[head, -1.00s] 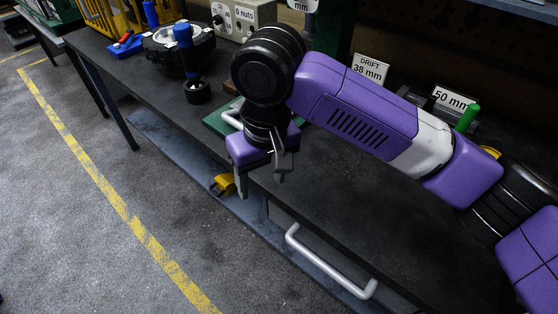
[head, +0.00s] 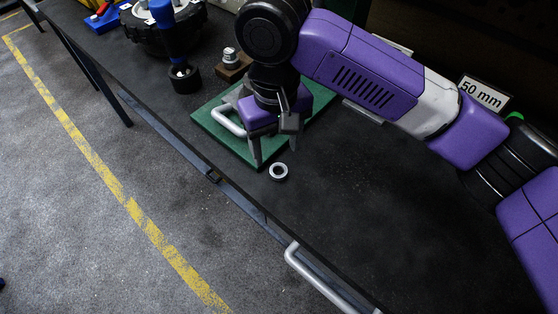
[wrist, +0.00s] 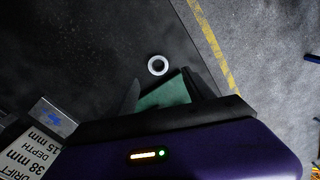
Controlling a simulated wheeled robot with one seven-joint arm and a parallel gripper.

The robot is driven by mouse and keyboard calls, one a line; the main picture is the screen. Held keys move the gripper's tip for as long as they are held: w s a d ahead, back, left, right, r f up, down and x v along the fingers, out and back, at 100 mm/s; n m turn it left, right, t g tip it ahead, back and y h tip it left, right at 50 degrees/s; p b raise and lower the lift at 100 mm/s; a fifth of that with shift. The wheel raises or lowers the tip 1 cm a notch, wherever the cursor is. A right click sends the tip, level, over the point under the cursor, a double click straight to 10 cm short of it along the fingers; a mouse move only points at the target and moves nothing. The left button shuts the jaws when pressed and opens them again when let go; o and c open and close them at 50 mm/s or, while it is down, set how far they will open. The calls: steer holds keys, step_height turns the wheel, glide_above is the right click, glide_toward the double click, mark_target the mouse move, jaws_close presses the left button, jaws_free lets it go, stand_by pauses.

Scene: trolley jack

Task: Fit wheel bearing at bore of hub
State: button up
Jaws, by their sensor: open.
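The wheel bearing, seen as a small pale ring (head: 271,173), lies flat on the dark bench top just off the near corner of a green board (head: 216,128). It also shows in the wrist view (wrist: 150,66), beyond the fingertips. My gripper (head: 275,153) points down, open and empty, above the board's corner close to the ring, and not around it. In the wrist view the two fingers (wrist: 160,92) stand apart with green board between them. A large round black part (head: 143,38), perhaps the hub, stands at the upper left; its bore cannot be made out.
A blue-handled tool with a black cup-shaped end (head: 185,79) stands on the bench. A metal piece on a brown block (head: 232,68) is behind the board, which has a white handle (head: 226,121). A "50 mm" sign (head: 484,94) stands right. The bench front is clear.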

mark_target(279, 170)
steer(key=f, duration=0.6)
steer(key=shift+s+d+f, duration=0.1)
steer(key=shift+d+f, duration=0.15)
steer(key=shift+f, duration=0.05)
jaws_close()
